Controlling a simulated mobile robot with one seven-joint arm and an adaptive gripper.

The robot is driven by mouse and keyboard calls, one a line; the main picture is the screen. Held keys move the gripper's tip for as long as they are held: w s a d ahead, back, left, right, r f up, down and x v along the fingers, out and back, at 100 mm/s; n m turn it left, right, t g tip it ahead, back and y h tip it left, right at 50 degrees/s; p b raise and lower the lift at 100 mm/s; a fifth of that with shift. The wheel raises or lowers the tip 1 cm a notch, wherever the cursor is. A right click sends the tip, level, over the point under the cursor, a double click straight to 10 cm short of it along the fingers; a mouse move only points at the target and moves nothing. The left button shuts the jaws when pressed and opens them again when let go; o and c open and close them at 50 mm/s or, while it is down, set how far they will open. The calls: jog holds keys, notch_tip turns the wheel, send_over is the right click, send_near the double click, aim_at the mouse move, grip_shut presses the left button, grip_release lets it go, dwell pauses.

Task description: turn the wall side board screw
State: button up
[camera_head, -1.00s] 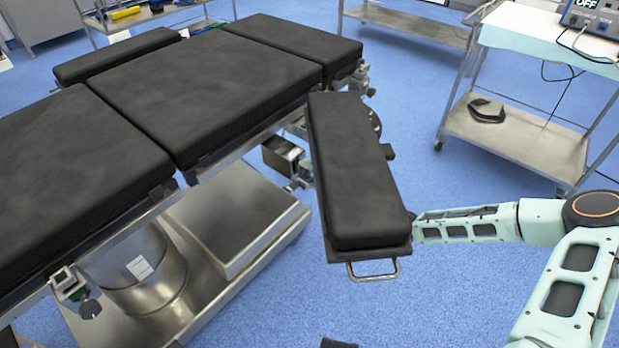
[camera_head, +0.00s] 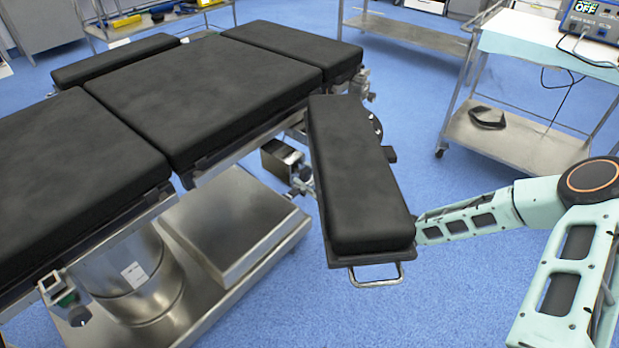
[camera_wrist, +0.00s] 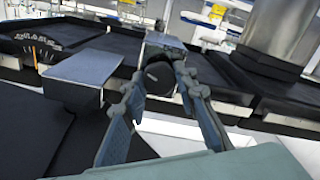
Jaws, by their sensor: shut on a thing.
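The near black padded side board (camera_head: 358,180) juts out from the operating table (camera_head: 195,95) toward the lower right, with a metal loop handle at its end. My arm reaches in from the right, and its end is hidden behind the board in the head view. In the wrist view my gripper (camera_wrist: 162,74) has its two fingers on either side of a round black screw knob (camera_wrist: 159,80). It is shut on this knob, below a grey block-like metal part (camera_wrist: 165,41). The knob is hidden in the head view.
Another side board (camera_head: 115,58) is on the table's far side. A steel trolley (camera_head: 515,140) stands at the right with a device (camera_head: 592,20) on top. The table's metal base (camera_head: 235,235) is below. Blue floor is open in front of the board.

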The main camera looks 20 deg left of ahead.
jog(key=m, duration=0.4)
jog(key=shift+m, duration=0.3)
jog(key=m+p, duration=0.1)
jog(key=m, duration=0.3)
jog(key=shift+w+m, duration=0.1)
jog(key=shift+m, duration=0.2)
jog(key=m, duration=0.4)
jog(key=shift+p, duration=0.4)
jog(key=shift+m, duration=2.1)
jog(key=o, duration=1.2)
jog(key=shift+c, duration=0.2)
jog(key=v, duration=1.2)
